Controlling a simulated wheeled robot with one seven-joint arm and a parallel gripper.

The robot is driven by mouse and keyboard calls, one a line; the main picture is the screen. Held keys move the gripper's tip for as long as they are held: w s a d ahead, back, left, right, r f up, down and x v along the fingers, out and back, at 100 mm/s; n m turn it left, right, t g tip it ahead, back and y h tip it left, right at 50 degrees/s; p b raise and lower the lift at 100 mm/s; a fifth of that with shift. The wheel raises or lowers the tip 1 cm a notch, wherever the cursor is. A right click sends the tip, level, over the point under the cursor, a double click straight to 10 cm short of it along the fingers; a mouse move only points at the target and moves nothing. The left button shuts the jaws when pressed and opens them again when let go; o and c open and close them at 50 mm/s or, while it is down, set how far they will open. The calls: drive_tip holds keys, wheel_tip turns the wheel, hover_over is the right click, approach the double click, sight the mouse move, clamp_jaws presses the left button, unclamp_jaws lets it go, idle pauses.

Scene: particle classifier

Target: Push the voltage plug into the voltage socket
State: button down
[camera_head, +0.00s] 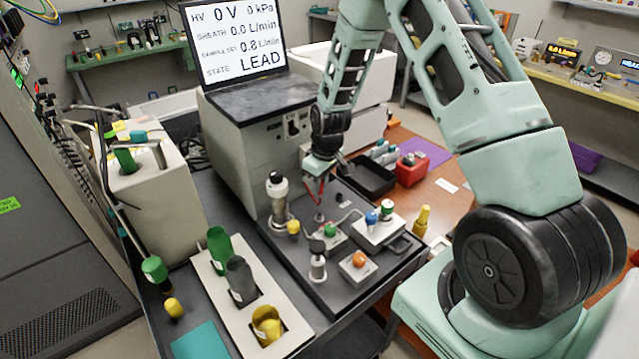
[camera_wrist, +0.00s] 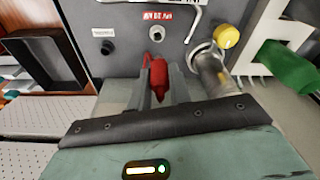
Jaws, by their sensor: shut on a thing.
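In the wrist view my gripper (camera_wrist: 160,88) is shut on a red plug (camera_wrist: 158,72), which I take for the voltage plug. Its tip points at a round fitting (camera_wrist: 156,33) under a red label (camera_wrist: 158,16) that seems to end in "Park". I cannot tell whether the tip touches that fitting. A dark round socket (camera_wrist: 107,47) under a small white label sits to its left on the grey panel; its label is unreadable. In the head view my gripper (camera_head: 318,188) is low over the black instrument board (camera_head: 345,300), with red showing at its fingers.
The head view shows a box with an orange button (camera_head: 359,260), a screen (camera_head: 237,42) reading LEAD, and a rack of green, grey and yellow containers (camera_head: 250,300).

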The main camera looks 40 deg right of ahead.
sight(321, 193)
drive_tip(key=shift+f+b, duration=2.1)
drive_tip(key=shift+f, duration=0.8)
drive_tip(key=shift+s+f+b, duration=0.1)
drive_tip(key=shift+f+b, duration=1.05)
drive_tip(key=shift+f, duration=0.3)
drive_tip(key=c, duration=1.2)
unclamp_jaws()
wheel_tip(321, 193, up, 17)
drive_tip(key=s+b, duration=0.2)
drive_tip(key=shift+s+d+b, duration=0.2)
drive_tip(key=shift+d+b, duration=0.15)
drive_tip(key=shift+d, duration=0.05)
drive_tip(key=shift+r, duration=0.1)
